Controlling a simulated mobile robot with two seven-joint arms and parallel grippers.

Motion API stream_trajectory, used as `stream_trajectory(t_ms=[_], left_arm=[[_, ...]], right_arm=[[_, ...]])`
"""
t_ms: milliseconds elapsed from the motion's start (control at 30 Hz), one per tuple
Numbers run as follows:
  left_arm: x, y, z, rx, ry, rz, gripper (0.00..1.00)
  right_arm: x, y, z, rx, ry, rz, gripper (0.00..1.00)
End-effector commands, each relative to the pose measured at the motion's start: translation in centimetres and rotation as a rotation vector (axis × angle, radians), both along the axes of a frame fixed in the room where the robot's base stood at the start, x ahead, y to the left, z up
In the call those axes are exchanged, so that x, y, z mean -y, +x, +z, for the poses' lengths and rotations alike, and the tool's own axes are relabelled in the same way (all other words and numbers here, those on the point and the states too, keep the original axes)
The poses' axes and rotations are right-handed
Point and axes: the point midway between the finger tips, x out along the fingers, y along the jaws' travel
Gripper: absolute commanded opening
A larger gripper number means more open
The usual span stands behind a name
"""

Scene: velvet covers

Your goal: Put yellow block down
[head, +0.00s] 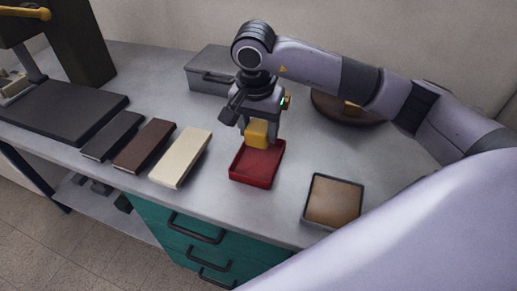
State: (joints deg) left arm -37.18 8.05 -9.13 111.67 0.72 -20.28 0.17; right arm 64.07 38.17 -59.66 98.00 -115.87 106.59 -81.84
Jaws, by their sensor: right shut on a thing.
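A yellow block (257,133) is held between the fingers of my right gripper (258,124), which points down. The block is at the back part of a red tray (256,164) on the grey worktop. I cannot tell whether the block touches the tray floor or hangs just above it. The gripper is shut on the block, and its fingers partly cover the block's upper part. My left gripper is not in view.
To the left lie cream (181,157), brown (145,145) and black (112,135) slabs. A tan-filled tray (334,200) stands at the right front. A grey box (211,72) and a round brown dish (345,109) are behind. Clear worktop lies between the trays.

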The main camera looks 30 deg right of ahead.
Motion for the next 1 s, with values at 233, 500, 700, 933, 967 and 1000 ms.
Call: stream_trajectory(t_ms=[233, 500, 700, 933, 967, 1000], left_arm=[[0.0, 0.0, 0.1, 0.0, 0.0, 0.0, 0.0], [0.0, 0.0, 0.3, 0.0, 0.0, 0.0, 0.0], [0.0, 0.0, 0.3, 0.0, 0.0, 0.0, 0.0], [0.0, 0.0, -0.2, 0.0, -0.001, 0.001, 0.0], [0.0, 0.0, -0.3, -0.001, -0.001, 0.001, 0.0], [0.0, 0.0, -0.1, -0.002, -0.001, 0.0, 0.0]], right_arm=[[0.0, 0.0, -2.8, 0.0, 0.0, -0.001, 0.26], [0.0, -0.1, -6.1, -0.004, 0.0, 0.0, 0.26], [-0.1, 0.0, -7.0, 0.001, 0.001, 0.001, 0.26], [0.0, 0.0, -7.4, 0.001, 0.0, 0.0, 0.26], [0.0, 0.0, -7.5, 0.002, 0.001, 0.0, 0.26], [0.0, 0.0, -7.3, 0.001, 0.0, 0.0, 0.68]])
